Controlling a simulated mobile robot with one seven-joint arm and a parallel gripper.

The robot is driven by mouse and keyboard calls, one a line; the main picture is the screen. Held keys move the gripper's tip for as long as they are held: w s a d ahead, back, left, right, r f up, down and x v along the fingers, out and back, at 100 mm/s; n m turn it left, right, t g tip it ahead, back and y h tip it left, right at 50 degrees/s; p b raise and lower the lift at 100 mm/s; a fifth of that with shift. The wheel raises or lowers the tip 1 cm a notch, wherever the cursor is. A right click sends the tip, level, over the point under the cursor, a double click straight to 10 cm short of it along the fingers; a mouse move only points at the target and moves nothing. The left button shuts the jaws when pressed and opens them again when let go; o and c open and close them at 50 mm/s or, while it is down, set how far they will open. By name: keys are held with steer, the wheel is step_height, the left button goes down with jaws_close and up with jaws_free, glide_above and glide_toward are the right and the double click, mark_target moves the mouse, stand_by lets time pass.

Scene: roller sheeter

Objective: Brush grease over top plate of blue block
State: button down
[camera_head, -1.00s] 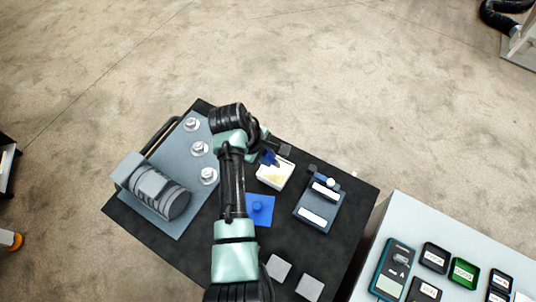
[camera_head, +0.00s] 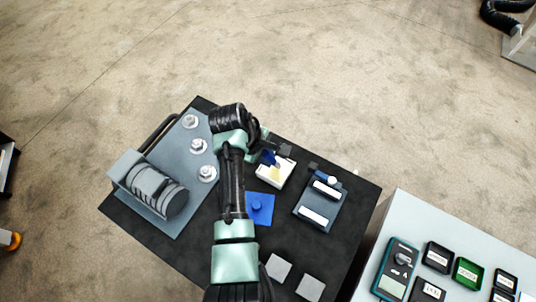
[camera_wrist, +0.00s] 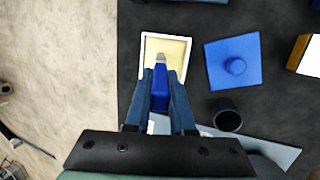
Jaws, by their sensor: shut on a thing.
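My gripper (camera_wrist: 160,95) is shut on a brush with a blue handle (camera_wrist: 160,97). The brush tip points into a white tray of pale yellow grease (camera_wrist: 172,48); I cannot tell whether it touches the grease. The tray also shows in the head view (camera_head: 282,174), with my gripper (camera_head: 272,156) at its far edge. Only a sliver of the block shows in the wrist view.
A bright blue square with a knob (camera_head: 266,217) lies in front of the tray. A grey motor rig with several round posts (camera_head: 182,150) stands at left. Two grey pads (camera_head: 311,287) lie at the front. A side table (camera_head: 415,222) holds a meter and small bins.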

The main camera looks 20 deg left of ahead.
steer(key=shift+s+f, duration=0.1)
steer(key=shift+f, duration=0.55)
stand_by(1.6)
step_height(320, 180, up, 7)
steer(key=p, duration=0.7)
steer(key=shift+r, duration=0.15)
stand_by(0.8)
